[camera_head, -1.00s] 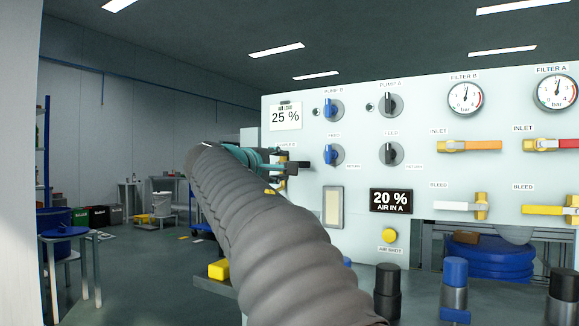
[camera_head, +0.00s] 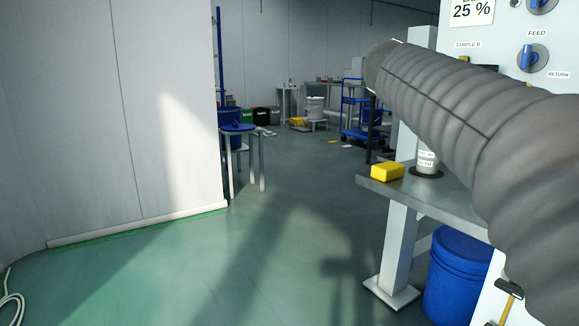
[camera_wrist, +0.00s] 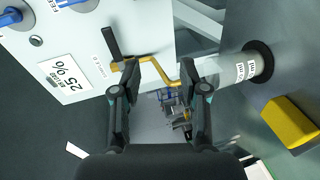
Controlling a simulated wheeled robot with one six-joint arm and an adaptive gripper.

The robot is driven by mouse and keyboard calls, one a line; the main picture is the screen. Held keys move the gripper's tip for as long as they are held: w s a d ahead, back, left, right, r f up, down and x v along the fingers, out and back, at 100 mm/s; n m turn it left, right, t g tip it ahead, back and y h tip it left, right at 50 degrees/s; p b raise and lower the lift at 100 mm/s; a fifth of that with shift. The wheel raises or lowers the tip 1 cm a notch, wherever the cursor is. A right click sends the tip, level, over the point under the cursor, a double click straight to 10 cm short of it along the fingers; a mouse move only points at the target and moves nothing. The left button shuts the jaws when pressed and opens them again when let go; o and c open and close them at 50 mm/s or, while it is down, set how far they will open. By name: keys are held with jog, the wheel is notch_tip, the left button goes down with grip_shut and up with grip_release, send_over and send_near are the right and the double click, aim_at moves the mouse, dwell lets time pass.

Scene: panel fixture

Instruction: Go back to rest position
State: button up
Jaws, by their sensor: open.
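My gripper (camera_wrist: 158,72) shows in the wrist view with its two dark fingers spread apart and nothing held between them. A yellow pipe fitting with a black lever (camera_wrist: 112,43) on the panel lies beyond the fingertips; I cannot tell the exact gap. In the head view my grey ribbed arm sleeve crosses the right side, and my gripper is hidden behind it. The panel (camera_head: 507,50) stands at the right edge, with the 25 % sign (camera_head: 472,10) and a blue feed knob (camera_head: 532,57) showing.
A bench (camera_head: 440,192) holds a yellow block (camera_head: 387,172) and a labelled cylinder (camera_head: 427,162). A blue bucket (camera_head: 457,275) stands below it. The green floor between is clear.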

jog(key=s+a+f+m+g+y+p, duration=0.1)
jog(key=s+a+f+y+p, duration=0.1)
jog(key=s+a+f+y, duration=0.2)
jog(key=s+a+f+m+g+y+p, duration=0.1)
jog(key=s+a+f+y, duration=0.3)
jog(key=s+a+f, duration=0.4)
jog(key=s+a+f+m+g+y+p, duration=0.1)
jog(key=s+a+f+m+y+p, duration=0.2)
jog(key=s+f, duration=1)
jog(key=a+f+y, duration=0.2)
jog(key=a+f, duration=0.1)
jog(key=f, duration=0.3)
jog(key=shift+s+a+f, duration=0.15)
jog(key=shift+s+a, duration=0.15)
